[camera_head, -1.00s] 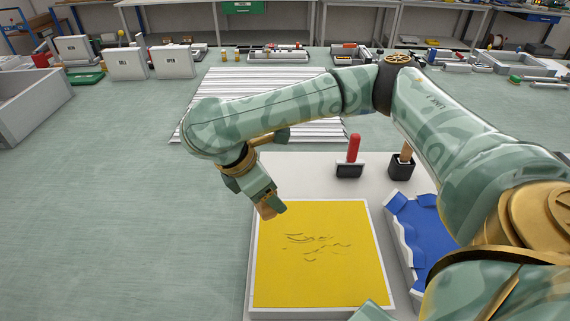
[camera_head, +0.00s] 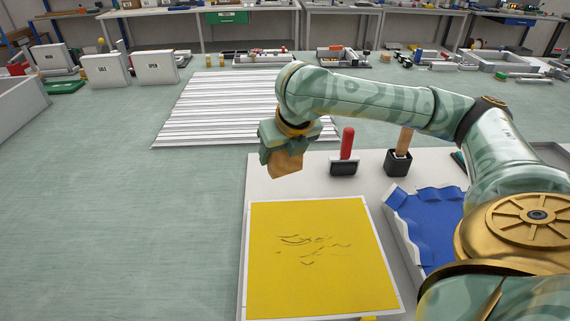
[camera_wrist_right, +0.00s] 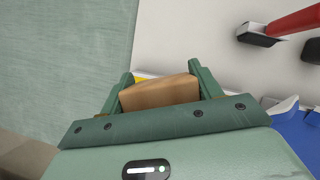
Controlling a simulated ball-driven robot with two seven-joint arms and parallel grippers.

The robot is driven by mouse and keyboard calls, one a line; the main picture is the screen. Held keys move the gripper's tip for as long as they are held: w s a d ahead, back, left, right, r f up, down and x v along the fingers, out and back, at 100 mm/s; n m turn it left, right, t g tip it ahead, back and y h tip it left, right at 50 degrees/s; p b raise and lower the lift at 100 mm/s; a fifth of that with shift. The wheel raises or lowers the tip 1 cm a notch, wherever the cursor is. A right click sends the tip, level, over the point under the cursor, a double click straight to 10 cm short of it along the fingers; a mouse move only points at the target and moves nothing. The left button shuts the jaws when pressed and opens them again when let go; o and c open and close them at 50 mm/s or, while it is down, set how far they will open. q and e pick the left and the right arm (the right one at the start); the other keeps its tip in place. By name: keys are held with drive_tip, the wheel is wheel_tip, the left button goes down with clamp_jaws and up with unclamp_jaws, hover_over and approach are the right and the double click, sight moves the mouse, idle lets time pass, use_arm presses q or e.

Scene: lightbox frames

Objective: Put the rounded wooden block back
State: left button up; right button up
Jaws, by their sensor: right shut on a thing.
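The rounded wooden block (camera_head: 286,164) is tan and sits between the fingers of my right gripper (camera_head: 284,160), which is shut on it. In the right wrist view the block (camera_wrist_right: 160,93) lies across between the two green fingers (camera_wrist_right: 160,88). In the head view the gripper and block are at the far left corner of the white board, above the far edge of the yellow panel (camera_head: 320,280). The block's underside is partly hidden. My left gripper is not in view.
A red-handled tool (camera_head: 347,145) and a wooden-handled tool in a black holder (camera_head: 398,164) stand on the white board (camera_head: 300,187). A blue wavy-lined tray (camera_head: 432,225) lies right of the yellow panel. A white ribbed sheet (camera_head: 215,110) lies behind. The floor at left is clear.

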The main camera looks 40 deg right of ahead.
drive_tip(key=w+d+f+b, duration=0.8)
drive_tip(key=f, duration=0.1)
drive_tip(key=shift+w+d+b, duration=0.35)
drive_tip(key=shift+d, duration=0.05)
drive_tip(key=shift+w+d+f, duration=0.1)
drive_tip(key=shift+f, duration=0.1)
drive_tip(key=f+b, duration=0.1)
drive_tip(key=f, duration=0.1)
drive_tip(key=f+b, duration=0.1)
drive_tip(key=shift+w+d+f+b, duration=0.2)
drive_tip(key=shift+f+b, duration=0.1)
drive_tip(key=shift+f, duration=0.1)
drive_tip(key=shift+s+r, duration=0.1)
drive_tip(key=shift+r, duration=0.15)
drive_tip(key=shift+c, duration=0.4)
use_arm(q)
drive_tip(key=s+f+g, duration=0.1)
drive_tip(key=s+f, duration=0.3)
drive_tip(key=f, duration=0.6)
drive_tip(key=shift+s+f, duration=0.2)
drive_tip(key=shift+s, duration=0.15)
use_arm(e)
drive_tip(key=shift+f, duration=0.1)
drive_tip(key=o, duration=1)
drive_tip(key=shift+c, duration=0.2)
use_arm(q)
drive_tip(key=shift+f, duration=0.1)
